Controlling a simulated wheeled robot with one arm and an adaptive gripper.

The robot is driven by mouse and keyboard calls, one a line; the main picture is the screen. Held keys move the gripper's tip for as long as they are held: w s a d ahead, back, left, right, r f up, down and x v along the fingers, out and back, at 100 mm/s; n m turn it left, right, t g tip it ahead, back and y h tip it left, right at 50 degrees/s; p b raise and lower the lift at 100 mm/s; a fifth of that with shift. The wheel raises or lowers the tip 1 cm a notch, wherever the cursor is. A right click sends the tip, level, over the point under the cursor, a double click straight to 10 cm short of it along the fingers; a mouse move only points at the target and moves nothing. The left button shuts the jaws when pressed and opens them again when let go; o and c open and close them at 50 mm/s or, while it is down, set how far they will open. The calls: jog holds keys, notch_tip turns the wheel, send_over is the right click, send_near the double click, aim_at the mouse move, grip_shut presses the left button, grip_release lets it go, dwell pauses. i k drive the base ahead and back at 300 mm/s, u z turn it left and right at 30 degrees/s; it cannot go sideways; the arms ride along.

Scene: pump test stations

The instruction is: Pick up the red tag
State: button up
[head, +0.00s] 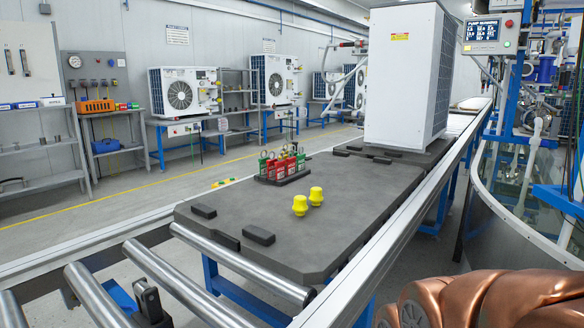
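Several red tags (280,168) stand upright in a dark rack (284,178) on the grey pallet, in the middle of the head view. Green tags (300,161) stand in the same rack among the red ones. The tags have ring-shaped tops and stand close together, partly covering each other. I cannot tell their exact number or which single red tag is meant. My gripper is not recognisable in this view. Nothing is seen touching the tags.
Two yellow caps (300,205) (316,196) stand in front of the rack. The grey pallet (225,222) has dark blocks (259,234) near its front edge and free room around. A tall white unit (398,80) stands behind. Metal rollers (180,280) lie in front.

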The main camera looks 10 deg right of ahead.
aim_at(291, 161)
jog(key=k, duration=0.5)
jog(key=z, duration=1)
jog(key=i, duration=2.3)
jog(key=u, duration=1.95)
